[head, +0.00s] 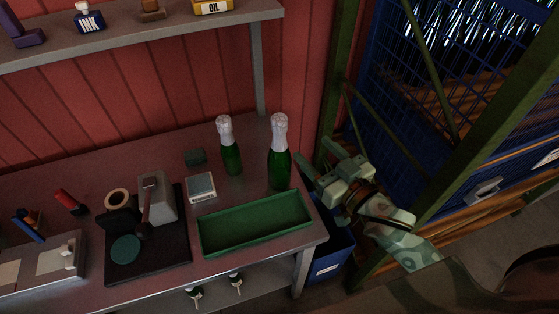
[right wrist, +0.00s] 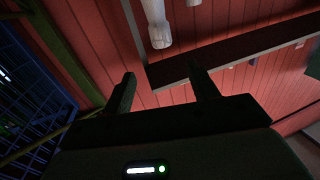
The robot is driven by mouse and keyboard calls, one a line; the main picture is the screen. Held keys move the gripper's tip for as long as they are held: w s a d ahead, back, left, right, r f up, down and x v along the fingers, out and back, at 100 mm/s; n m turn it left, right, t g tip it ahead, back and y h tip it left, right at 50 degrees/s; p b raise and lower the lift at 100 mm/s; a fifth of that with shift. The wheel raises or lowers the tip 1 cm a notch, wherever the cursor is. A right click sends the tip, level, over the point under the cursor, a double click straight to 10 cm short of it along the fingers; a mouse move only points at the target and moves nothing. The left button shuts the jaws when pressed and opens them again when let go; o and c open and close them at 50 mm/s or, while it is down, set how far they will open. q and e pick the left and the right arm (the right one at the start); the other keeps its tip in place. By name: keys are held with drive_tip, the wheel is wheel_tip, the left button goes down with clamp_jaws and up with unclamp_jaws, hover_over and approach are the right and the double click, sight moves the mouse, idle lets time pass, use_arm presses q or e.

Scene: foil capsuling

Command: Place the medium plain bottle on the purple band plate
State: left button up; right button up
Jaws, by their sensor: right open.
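Two green bottles with pale foil tops stand upright on the grey bench in the head view: a smaller one (head: 231,155) and a taller one (head: 279,155) to its right. I cannot tell which is the medium plain bottle. No plate with a clear purple band shows. My right gripper (head: 316,158) is open and empty, right of the taller bottle and apart from it. In the right wrist view the open fingers (right wrist: 161,72) have nothing between them, and a pale bottle top (right wrist: 158,25) shows beyond them. My left gripper is out of view.
A green tray (head: 255,238) lies in front of the bottles. A small scale (head: 201,187) and a black mat (head: 120,271) with a press-like device are further left. A shelf (head: 120,40) runs above. A green post and blue mesh cage (head: 400,75) stand right.

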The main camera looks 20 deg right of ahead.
sight(284, 125)
drive_tip(key=x, duration=1.3)
drive_tip(key=shift+w+a+f, duration=0.2)
drive_tip(key=shift+a+f, duration=0.1)
drive_tip(key=shift+a, duration=0.05)
drive_tip(key=shift+s, duration=0.1)
drive_tip(key=shift+c, duration=0.7)
clamp_jaws()
drive_tip(key=shift+r, duration=0.1)
